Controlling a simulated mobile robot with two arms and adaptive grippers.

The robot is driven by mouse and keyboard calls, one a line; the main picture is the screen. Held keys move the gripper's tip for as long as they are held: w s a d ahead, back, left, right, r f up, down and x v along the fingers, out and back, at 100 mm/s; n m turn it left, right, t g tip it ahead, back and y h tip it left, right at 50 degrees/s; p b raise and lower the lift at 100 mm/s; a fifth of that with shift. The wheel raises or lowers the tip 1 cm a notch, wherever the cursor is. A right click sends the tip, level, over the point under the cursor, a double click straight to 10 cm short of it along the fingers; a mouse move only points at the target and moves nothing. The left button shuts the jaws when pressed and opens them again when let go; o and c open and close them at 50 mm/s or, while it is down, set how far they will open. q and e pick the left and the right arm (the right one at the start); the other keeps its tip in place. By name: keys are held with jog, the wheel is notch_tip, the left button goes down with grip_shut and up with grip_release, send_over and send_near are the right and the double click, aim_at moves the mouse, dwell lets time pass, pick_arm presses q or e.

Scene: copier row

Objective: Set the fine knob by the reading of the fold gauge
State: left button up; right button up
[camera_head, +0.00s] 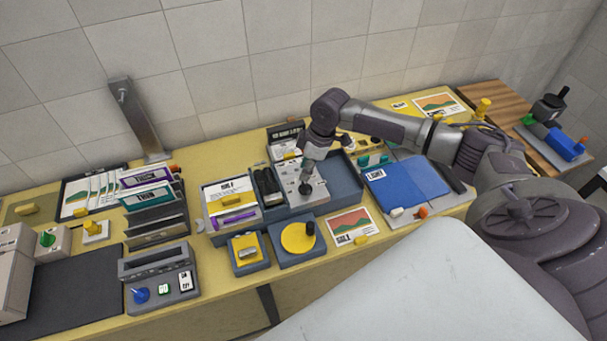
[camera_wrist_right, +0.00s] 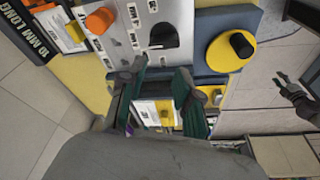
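A light grey control panel (camera_head: 291,184) with small white labels sits at the middle of the table; it also shows in the right wrist view (camera_wrist_right: 150,15). The panel carries a black knob (camera_wrist_right: 163,38) and an orange knob (camera_wrist_right: 100,20). I cannot tell which is the fine knob, and cannot make out the fold gauge reading. A yellow disc (camera_wrist_right: 222,54) with a black peg (camera_wrist_right: 241,45) stands beside the panel. My right gripper (camera_head: 308,180) is over the panel. In its wrist view its dark fingers (camera_wrist_right: 158,85) are apart, with nothing held.
A blue pad (camera_head: 405,185) lies right of the panel, and a yellow block in a blue base (camera_head: 246,254) in front. A grey device with a blue knob (camera_head: 140,294) and a file rack (camera_head: 155,222) stand to the left. A wall runs behind the table.

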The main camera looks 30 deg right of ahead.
aim_at(305, 183)
jog(key=m, duration=0.2)
jog(key=shift+s+m+h, duration=0.2)
jog(key=shift+m+h, duration=0.1)
jog(key=shift+m, duration=0.1)
jog(key=shift+w+f+m+t+b, duration=0.2)
jog(key=shift+m+t+b, duration=0.15)
jog(key=shift+m, duration=0.45)
jog(key=m+b, duration=0.1)
jog(key=m, duration=0.1)
jog(key=m+h+b, duration=0.1)
jog(key=m, duration=0.1)
jog(key=shift+w+a+f, duration=0.1)
jog(key=shift+w, duration=0.1)
jog(key=m+h+b, duration=0.1)
jog(key=m+b, duration=0.2)
jog(key=m, duration=0.1)
jog(key=shift+t, duration=0.25)
jog(key=shift+s+f+m, duration=0.1)
jog(key=shift+f+m, duration=0.15)
jog(key=shift+m, duration=0.05)
jog(key=shift+f, duration=0.85)
jog(key=shift+f+b, duration=0.35)
jog(key=shift+f, duration=0.6)
pick_arm(q)
notch_tip(305, 183, down, 7)
jog(key=shift+s+r, duration=0.15)
jog(key=shift+s, duration=0.05)
pick_arm(e)
jog(key=shift+f, duration=0.45)
